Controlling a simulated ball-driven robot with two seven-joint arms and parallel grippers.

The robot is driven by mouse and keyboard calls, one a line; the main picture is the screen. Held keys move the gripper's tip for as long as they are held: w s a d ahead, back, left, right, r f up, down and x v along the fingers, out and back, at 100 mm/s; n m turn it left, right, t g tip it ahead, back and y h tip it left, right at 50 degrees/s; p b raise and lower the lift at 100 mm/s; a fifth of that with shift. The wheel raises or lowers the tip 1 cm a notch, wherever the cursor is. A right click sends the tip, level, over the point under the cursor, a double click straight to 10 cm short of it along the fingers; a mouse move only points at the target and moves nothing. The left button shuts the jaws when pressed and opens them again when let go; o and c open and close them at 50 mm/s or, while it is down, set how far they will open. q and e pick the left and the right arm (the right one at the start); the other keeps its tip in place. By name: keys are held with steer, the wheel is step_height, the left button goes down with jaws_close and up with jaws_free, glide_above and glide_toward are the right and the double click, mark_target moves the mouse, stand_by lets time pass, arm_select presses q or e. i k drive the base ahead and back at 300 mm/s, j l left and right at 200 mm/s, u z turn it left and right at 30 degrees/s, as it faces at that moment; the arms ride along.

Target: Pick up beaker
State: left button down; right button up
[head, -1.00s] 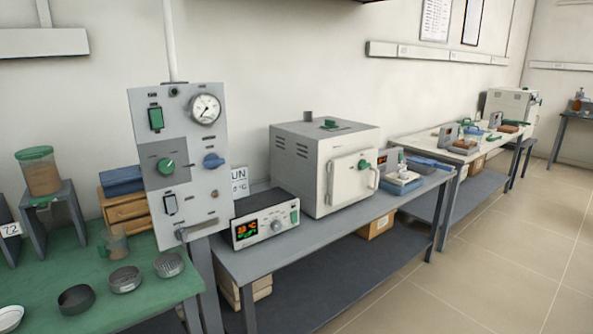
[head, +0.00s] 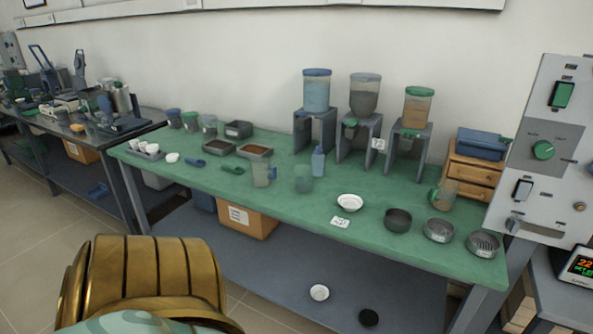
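Several beaker-like clear vessels stand on the green-topped table (head: 310,215). A clear beaker with a blue handle (head: 263,174) stands near the middle of the table. A greenish clear beaker (head: 303,179) stands just to its right. A clear jug-like beaker with a green handle (head: 443,195) stands at the right end, in front of the wooden drawers. Which one the task means I cannot tell. Neither of my grippers is in view.
Three dispensers on grey stands (head: 316,130) line the back. A control panel (head: 543,150) rises at the right. Trays with brown contents (head: 254,150) sit left of centre.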

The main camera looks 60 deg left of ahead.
mark_target(303, 173)
steer(key=u, duration=1.95)
